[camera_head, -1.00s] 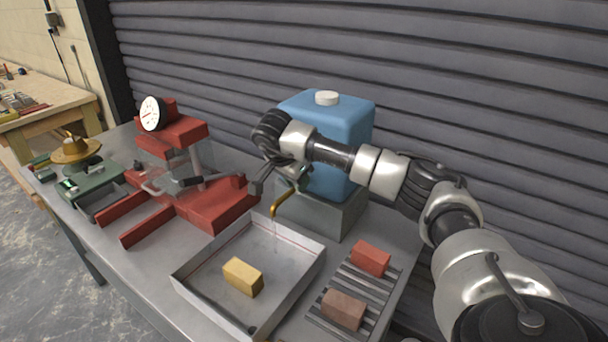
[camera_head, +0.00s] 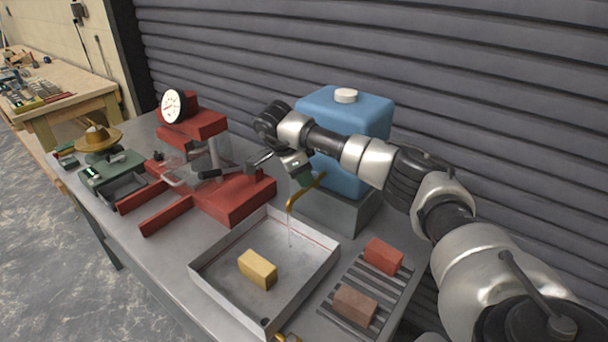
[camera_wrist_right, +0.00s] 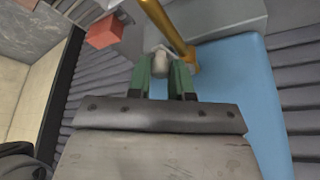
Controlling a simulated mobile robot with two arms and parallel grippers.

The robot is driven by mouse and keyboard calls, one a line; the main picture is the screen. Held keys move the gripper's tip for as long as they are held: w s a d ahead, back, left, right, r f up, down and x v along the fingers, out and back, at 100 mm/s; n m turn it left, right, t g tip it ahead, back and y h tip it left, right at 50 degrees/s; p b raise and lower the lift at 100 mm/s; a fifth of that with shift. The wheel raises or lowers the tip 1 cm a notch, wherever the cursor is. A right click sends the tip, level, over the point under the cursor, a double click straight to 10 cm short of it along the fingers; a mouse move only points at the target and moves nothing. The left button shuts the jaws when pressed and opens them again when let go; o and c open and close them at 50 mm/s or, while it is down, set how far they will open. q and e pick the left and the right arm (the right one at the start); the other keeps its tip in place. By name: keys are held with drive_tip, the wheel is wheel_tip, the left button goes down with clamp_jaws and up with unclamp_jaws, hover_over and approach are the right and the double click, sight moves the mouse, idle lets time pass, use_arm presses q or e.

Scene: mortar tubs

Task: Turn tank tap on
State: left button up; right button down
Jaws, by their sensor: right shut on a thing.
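The blue tank (camera_head: 345,110) with a white cap stands on a grey block at the back of the bench. Its brass spout (camera_head: 305,192) reaches out over a shallow metal tray (camera_head: 325,262). A thin, clear stream (camera_head: 290,232) runs from the spout down into the tray. My right gripper (camera_head: 304,176) is at the tank's front, just above the spout. In the right wrist view, its green fingers (camera_wrist_right: 167,72) are shut on a pale grey tap knob (camera_wrist_right: 160,62) beside the brass spout (camera_wrist_right: 166,25). The arm hides part of the tank. My left gripper is not in view.
A yellow brick (camera_head: 258,269) lies in the tray. A red brick (camera_head: 383,256) and a brown brick (camera_head: 355,304) sit on a slatted rack at right. A red press (camera_head: 235,195) with a dial stands left of the tank. A ribbed shutter closes the back.

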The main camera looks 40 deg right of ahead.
drive_tip(key=c, duration=1)
unclamp_jaws()
drive_tip(key=shift+c, duration=0.2)
drive_tip(key=b+v, duration=0.1)
drive_tip(key=v, duration=0.3)
drive_tip(key=shift+w+a+r, duration=0.15)
drive_tip(key=shift+r, duration=0.05)
drive_tip(key=v, duration=0.6)
drive_tip(key=shift+r, duration=0.2)
